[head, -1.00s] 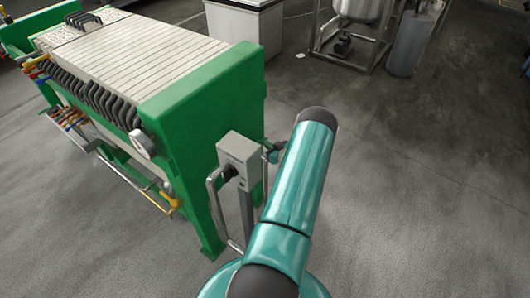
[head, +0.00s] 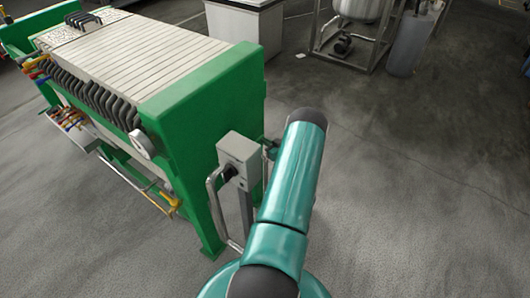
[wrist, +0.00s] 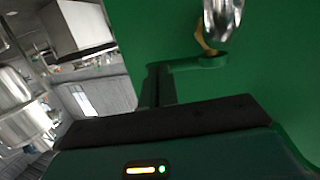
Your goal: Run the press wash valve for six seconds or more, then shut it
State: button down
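The filter press (head: 185,110), with green end frames and a pale plate stack, stands at the left in the head view. In the wrist view its green panel (wrist: 275,80) fills the right side. A shiny metal fitting (wrist: 222,18) with a tan, lever-like piece (wrist: 204,42) below it shows at the top of that view. I cannot tell for sure that this is the wash valve, or its position. My gripper's dark body crosses the bottom of the wrist view; a dark green piece rises from it near the tan piece. I cannot make out both fingertips or any contact.
A grey control box (head: 239,155) with a black knob stands on a post beside the press's near end, with a bent metal pipe (head: 214,205) next to it. A steel tank (head: 362,10) on a frame and a grey cylinder (head: 410,40) stand behind. The floor at right is clear.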

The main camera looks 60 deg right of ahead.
jog(key=shift+w, duration=0.15)
jog(key=a+v, duration=0.1)
jog(key=v, duration=0.8)
jog(key=w+a+r+v, duration=0.1)
jog(key=a+v, duration=0.1)
jog(key=v, duration=0.8)
jog(key=shift+w+a, duration=0.1)
dwell(0.8)
